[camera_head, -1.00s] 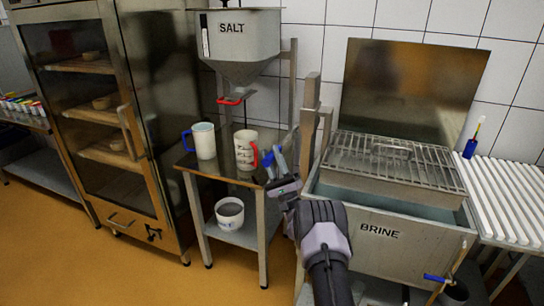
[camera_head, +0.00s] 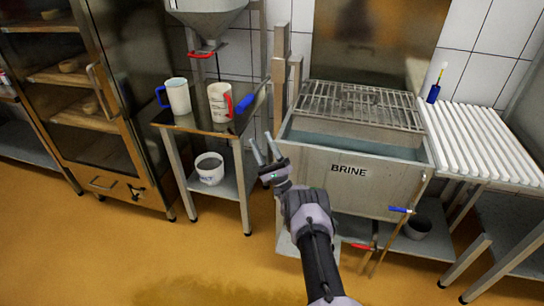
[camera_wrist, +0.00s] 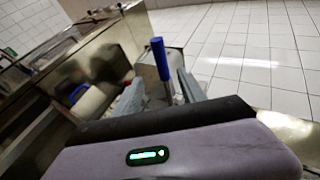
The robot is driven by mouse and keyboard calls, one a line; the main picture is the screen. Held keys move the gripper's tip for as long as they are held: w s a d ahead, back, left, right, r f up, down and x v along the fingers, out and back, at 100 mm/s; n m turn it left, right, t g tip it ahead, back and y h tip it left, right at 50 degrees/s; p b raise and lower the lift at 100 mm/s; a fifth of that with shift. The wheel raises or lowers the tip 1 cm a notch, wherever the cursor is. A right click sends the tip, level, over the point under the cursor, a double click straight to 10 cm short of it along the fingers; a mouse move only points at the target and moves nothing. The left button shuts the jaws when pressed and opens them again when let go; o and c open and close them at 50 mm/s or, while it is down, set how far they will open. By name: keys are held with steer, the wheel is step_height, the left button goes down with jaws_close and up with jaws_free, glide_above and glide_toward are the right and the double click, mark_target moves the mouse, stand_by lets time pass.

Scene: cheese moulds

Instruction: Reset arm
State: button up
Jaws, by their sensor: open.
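My gripper (camera_head: 263,143) is open and empty in front of the brine tank's left side, fingers pointing up and away. My arm reaches up from the bottom of the head view. A blue-handled tool (camera_head: 245,103) is at the right end of the small metal table (camera_head: 205,127), apart from the fingers. In the wrist view its blue handle (camera_wrist: 160,58) stands out beyond my open fingers (camera_wrist: 160,90). A mug with a red handle (camera_head: 219,103) and one with a blue handle (camera_head: 178,96) stand upright on the table.
The brine tank (camera_head: 350,190) with a slotted rack (camera_head: 360,104) is on the right. A salt hopper (camera_head: 208,20) hangs above the table, and a bucket (camera_head: 209,170) sits on its lower shelf. A glass-door cabinet (camera_head: 70,95) is left. The front floor is clear.

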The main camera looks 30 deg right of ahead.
steer(key=v, duration=0.3)
steer(key=shift+f, duration=0.15)
steer(key=shift+w, duration=0.1)
